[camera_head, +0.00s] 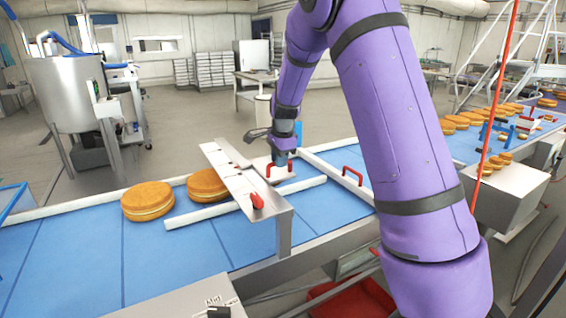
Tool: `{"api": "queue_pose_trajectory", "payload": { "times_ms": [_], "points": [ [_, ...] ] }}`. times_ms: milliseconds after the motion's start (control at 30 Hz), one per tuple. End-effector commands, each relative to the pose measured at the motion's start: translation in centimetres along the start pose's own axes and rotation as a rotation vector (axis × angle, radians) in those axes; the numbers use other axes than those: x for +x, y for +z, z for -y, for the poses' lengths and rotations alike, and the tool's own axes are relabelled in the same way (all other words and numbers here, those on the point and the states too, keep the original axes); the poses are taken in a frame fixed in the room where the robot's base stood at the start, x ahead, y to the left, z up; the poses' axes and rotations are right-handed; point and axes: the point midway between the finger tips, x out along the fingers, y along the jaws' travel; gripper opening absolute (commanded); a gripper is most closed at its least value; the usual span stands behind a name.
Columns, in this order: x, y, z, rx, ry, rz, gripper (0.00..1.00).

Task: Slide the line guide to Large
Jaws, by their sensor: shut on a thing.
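The line guide shows as white rails (205,213) lying along the blue conveyor, with a light plate and a red handle (268,172) near the metal bridge. My gripper (281,161) points down at this handle and is shut on it; the fingertips are small and partly hidden. A flat metal bridge (243,185) crosses the belt and carries a red pointer (257,201) near its front end. Its size marks are too small to read, so I cannot tell which one is Large.
Two filled rounds (147,201) sit on the belt left of the bridge. Another red handle (352,176) stands right of it. More rounds (456,122) lie far right. A steel vat (85,95) stands behind left. My purple arm covers the belt's middle right.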

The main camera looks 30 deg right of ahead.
Motion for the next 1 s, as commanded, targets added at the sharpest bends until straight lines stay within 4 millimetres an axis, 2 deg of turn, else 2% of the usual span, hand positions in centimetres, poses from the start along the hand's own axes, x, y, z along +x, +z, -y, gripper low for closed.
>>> {"api": "queue_pose_trajectory", "payload": {
  "times_ms": [33,100,267,633,667,700,767,1000],
  "points": [
    [0.2,0.0,1.3,-0.001,-0.005,-0.002,0.00],
    [0.5,0.0,2.6,-0.001,-0.004,-0.001,0.00],
    [0.8,0.0,4.7,0.000,-0.004,-0.001,0.00],
    [0.9,0.0,5.1,0.001,-0.003,0.000,0.00],
    [0.9,0.0,5.1,0.001,-0.003,0.000,0.21],
    [0.9,0.0,5.1,0.001,-0.003,0.000,0.30],
    [0.9,0.0,5.1,0.000,-0.003,0.000,0.42],
    [0.9,0.0,5.0,0.000,-0.003,0.000,0.42]
  ]
}}
